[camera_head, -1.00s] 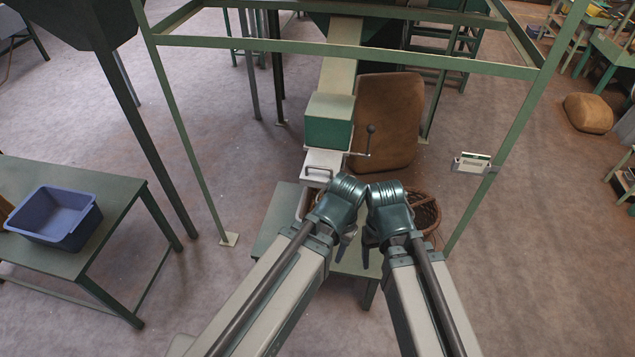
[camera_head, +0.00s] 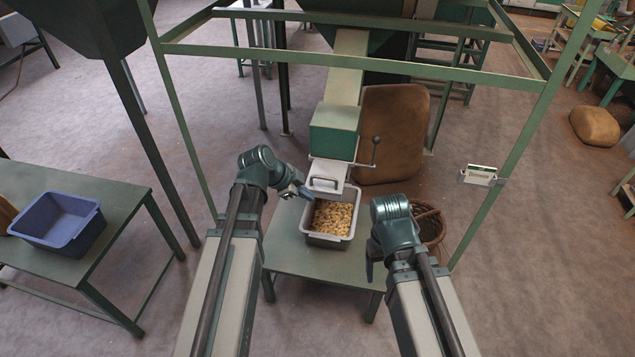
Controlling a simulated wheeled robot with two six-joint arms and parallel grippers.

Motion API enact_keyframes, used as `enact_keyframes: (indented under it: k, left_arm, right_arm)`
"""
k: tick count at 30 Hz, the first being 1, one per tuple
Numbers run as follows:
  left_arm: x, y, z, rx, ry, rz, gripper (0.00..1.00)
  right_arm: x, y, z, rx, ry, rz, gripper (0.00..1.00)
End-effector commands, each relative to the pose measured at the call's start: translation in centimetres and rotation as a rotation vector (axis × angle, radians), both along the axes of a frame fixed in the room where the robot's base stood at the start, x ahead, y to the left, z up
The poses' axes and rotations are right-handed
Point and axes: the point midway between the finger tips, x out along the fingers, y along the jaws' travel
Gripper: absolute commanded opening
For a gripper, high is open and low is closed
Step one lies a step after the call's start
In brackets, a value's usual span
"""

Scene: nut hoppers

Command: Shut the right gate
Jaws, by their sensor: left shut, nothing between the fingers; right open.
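The chute's green gate box (camera_head: 334,130) hangs in the middle, with a white gate plate and its handle (camera_head: 325,183) sticking out below it toward me. A lever with a dark knob (camera_head: 377,140) stands at the box's right side. A grey tub (camera_head: 330,239) full of nuts sits on the green table below the plate. My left gripper (camera_head: 306,192) is shut and empty, at the tub's upper left corner, just left of the plate; I cannot tell if it touches. My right gripper (camera_head: 370,270) is open, pointing down right of the tub, its fingers partly hidden.
A wicker basket (camera_head: 430,225) stands behind my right gripper. A green frame (camera_head: 480,75) surrounds the chute, with a small display box (camera_head: 480,175) on its right post. A brown sack (camera_head: 393,135) leans behind the chute. A blue bin (camera_head: 58,222) sits on the left table (camera_head: 125,215).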

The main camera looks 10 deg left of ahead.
Motion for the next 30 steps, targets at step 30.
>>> enact_keyframes:
  k: [30]
  left_arm:
    - [6.7,-0.2,-6.2,0.033,-0.163,-0.090,0.00]
  right_arm:
    - [0.0,0.0,-7.5,0.000,0.000,-0.001,0.71]
